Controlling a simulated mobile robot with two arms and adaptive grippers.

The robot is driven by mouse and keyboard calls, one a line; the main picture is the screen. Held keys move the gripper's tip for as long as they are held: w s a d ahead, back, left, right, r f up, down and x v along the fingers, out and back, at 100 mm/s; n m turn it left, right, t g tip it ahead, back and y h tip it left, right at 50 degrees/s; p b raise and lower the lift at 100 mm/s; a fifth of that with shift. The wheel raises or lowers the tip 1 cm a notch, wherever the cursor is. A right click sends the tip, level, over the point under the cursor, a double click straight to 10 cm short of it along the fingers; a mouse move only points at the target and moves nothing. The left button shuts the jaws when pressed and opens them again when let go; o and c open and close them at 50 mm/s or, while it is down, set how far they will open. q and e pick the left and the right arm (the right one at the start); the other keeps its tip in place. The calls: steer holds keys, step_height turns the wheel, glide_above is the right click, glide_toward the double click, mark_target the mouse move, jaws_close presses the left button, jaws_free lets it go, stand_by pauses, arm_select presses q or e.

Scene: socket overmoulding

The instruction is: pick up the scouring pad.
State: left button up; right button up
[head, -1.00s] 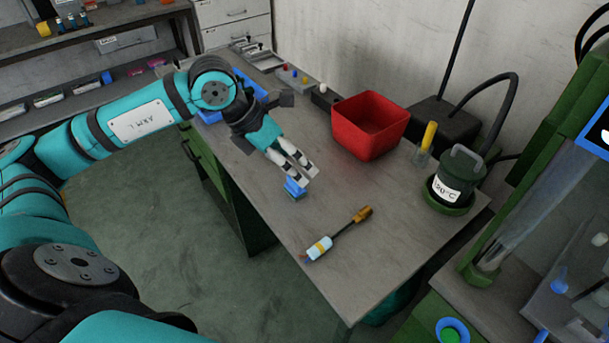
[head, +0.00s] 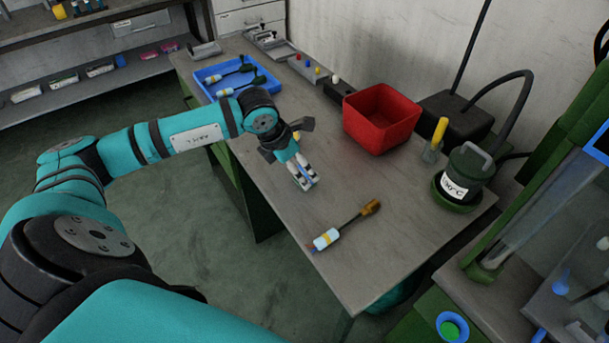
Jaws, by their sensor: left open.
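The scouring pad (head: 305,184) is a small blue block on the grey bench, mostly hidden now by my left gripper. Only a little blue shows at the fingertips. My left gripper (head: 304,179) points down over the pad and is open, with its fingers at or just above it. I cannot tell whether they touch it. My right gripper is not in view.
A brush-like tool (head: 345,225) lies on the bench in front of the gripper. A red bin (head: 381,118), a yellow-handled tool (head: 438,136) and a green pot (head: 465,175) stand to the right. A blue tray (head: 207,74) with tools lies behind. The bench front is clear.

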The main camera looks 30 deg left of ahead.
mark_target(303, 170)
arm_select(q)
steer(key=x, duration=0.2)
steer(key=p+x, duration=0.1)
steer(key=x, duration=0.2)
steer(key=shift+w+r, duration=0.15)
steer(key=shift+w, duration=0.1)
steer(key=c, duration=1.3)
